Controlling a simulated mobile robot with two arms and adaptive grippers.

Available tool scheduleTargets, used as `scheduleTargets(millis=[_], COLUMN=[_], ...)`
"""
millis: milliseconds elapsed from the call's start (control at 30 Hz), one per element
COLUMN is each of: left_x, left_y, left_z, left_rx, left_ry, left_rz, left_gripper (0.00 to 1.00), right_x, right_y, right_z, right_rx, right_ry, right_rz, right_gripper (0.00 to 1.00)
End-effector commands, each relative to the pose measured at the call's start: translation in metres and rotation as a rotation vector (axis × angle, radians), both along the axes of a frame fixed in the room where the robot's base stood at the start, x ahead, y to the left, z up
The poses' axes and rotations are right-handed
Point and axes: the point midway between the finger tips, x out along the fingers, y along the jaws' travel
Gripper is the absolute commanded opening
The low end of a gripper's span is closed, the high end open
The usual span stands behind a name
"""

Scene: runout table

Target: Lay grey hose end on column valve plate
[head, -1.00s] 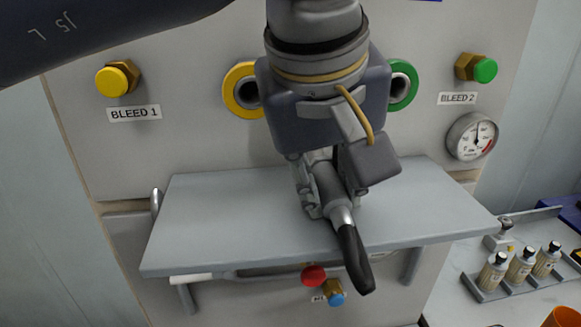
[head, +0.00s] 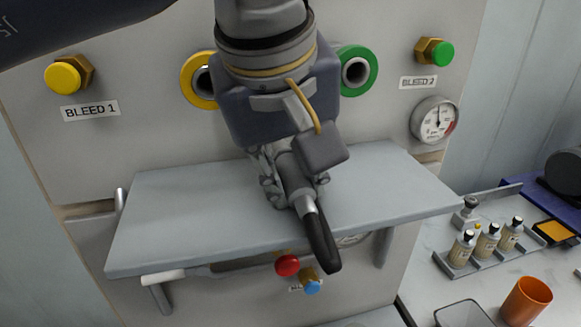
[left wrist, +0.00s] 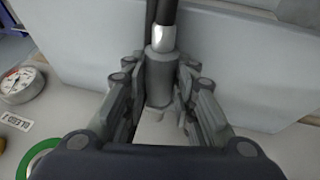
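My left gripper (head: 288,180) is shut on the grey hose end (left wrist: 160,78), a grey cylinder with a silver collar and black hose. In the left wrist view, its fingers lie on both sides of the cylinder. In the head view, the black hose part (head: 320,242) points down and toward me, past the plate's front edge. The grey valve plate (head: 165,225) sticks out from the panel like a shelf. The hose end is over its middle; I cannot tell whether they touch. My right gripper is not in view.
Yellow (head: 198,84) and green (head: 359,72) ringed ports are on the panel behind the gripper. A gauge (head: 435,120) is at right. Red (head: 287,265) and blue (head: 309,283) knobs sit below the plate. Bottles (head: 487,240) and an orange cup (head: 526,300) stand on the right bench.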

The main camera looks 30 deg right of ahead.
Motion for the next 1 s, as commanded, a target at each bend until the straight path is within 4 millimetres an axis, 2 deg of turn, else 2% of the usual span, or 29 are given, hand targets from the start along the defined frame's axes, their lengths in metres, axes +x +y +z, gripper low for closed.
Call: scheduleTargets(millis=[33,100,400,533,667,1000], left_x=[0.000,0.000,0.000,-0.002,-0.007,-0.029], left_y=[0.000,0.000,0.000,0.002,0.007,0.028], left_z=[0.001,0.001,-0.001,0.005,0.023,0.087], left_rx=[-0.001,-0.001,0.002,0.000,-0.002,-0.003], left_ry=[0.000,-0.001,0.001,0.000,-0.002,-0.001], left_rz=[0.001,0.000,0.001,0.000,0.001,0.002], left_gripper=[0.34,0.49,0.49,0.49,0.49,0.49], right_x=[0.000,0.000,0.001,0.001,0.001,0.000], right_y=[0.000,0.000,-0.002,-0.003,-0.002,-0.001], right_z=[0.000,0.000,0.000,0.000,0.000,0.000], right_rx=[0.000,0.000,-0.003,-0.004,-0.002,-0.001], right_ry=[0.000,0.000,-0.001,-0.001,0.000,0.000], right_rz=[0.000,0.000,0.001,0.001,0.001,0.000], right_gripper=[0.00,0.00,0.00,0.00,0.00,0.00])
